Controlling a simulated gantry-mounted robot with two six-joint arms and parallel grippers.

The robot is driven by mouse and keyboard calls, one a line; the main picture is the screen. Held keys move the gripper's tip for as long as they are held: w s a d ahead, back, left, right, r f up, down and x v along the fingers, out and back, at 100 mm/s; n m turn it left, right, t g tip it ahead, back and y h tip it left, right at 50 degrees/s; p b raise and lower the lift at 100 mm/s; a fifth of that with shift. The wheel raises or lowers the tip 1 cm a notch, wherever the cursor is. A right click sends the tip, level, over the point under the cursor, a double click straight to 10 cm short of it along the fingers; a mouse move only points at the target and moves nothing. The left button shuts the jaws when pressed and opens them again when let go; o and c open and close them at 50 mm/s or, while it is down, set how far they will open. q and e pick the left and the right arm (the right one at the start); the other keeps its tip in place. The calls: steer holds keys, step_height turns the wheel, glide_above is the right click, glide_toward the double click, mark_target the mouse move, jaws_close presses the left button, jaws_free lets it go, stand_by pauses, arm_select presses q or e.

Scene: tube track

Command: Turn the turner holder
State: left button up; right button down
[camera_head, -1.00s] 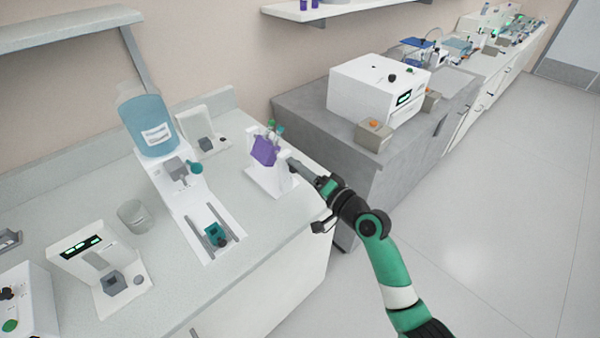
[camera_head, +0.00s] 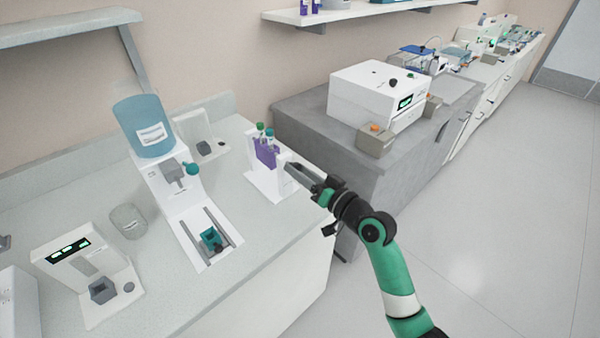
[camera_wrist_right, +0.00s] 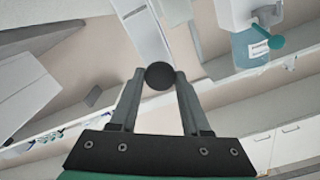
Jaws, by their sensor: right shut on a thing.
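The turner is a white stand (camera_head: 268,182) on the counter, holding a purple holder (camera_head: 266,154) between its uprights. The holder looks about upright, and capped tubes (camera_head: 268,134) stick up from its top, one cap green and another teal. My right gripper (camera_head: 292,172) is at the right side of the stand. In the right wrist view its fingers (camera_wrist_right: 160,80) are shut on a dark round knob (camera_wrist_right: 160,75). In the head view the knob is hidden by the gripper. My left gripper is in neither view.
A white dispenser with a blue bottle (camera_head: 146,124) stands left of the turner, with a teal block (camera_head: 211,239) on its track. A clear beaker (camera_head: 128,220) and a grey-block device (camera_head: 88,268) are further left. A grey bench with a white machine (camera_head: 375,98) stands at the right.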

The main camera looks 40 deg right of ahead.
stand_by(0.3)
steer(key=shift+c, duration=1.9)
jaws_free()
steer(key=s+p, duration=0.2)
steer(key=s, duration=0.9)
steer(key=shift+s+a, duration=0.2)
steer(key=shift+s, duration=0.15)
